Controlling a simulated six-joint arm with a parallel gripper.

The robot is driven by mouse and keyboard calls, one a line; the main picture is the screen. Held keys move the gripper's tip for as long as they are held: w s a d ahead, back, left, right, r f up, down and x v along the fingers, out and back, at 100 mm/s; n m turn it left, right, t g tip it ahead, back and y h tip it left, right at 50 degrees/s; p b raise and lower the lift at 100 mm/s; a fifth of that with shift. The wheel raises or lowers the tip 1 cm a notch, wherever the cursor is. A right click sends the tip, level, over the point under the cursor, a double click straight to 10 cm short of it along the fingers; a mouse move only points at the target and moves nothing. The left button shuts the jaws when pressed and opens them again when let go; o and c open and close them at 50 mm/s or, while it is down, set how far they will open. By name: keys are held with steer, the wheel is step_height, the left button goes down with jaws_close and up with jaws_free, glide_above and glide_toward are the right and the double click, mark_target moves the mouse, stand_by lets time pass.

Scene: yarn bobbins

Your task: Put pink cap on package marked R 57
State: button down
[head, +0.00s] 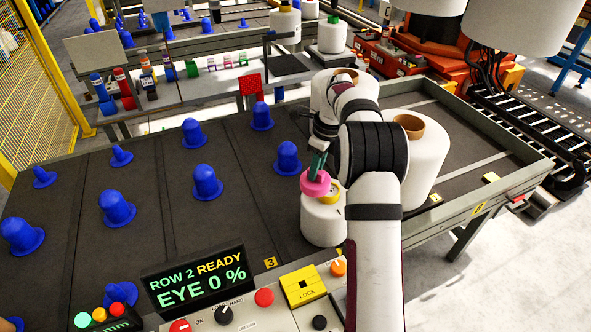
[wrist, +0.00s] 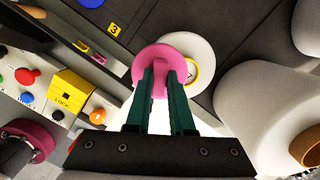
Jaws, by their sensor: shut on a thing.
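My gripper (head: 318,166) is shut on the pink cap (head: 314,188), a disc with a raised knob. In the wrist view the green fingers of my gripper (wrist: 161,75) pinch the knob of the cap (wrist: 146,62). The cap overlaps the top of a small white package (head: 322,226) and lies off-centre to its left. A yellow ring (head: 334,194) shows on the package top beside the cap. The white package also shows in the wrist view (wrist: 203,55). Any marking on it is too small or covered to read. I cannot tell whether the cap touches it.
A large white bobbin (head: 425,165) with a brown core stands close right of my gripper. Several blue caps (head: 206,181) stand on the dark table to the left. A control panel with a yellow lock box (head: 303,287) lies in front. A display (head: 199,280) reads "ROW 2 READY EYE 0 %".

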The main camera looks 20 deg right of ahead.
steer(key=d+f+m, duration=0.1)
steer(key=m, duration=0.1)
steer(key=w+d+f+m, duration=0.1)
steer(key=d+m, duration=0.1)
steer(key=d+f+m+h, duration=0.1)
steer(key=d+f+m, duration=0.1)
steer(key=m, duration=0.1)
steer(key=shift+w+d, duration=0.25)
steer(key=shift+f, duration=1.45)
steer(key=shift+f, duration=0.2)
steer(key=c, duration=0.7)
jaws_free()
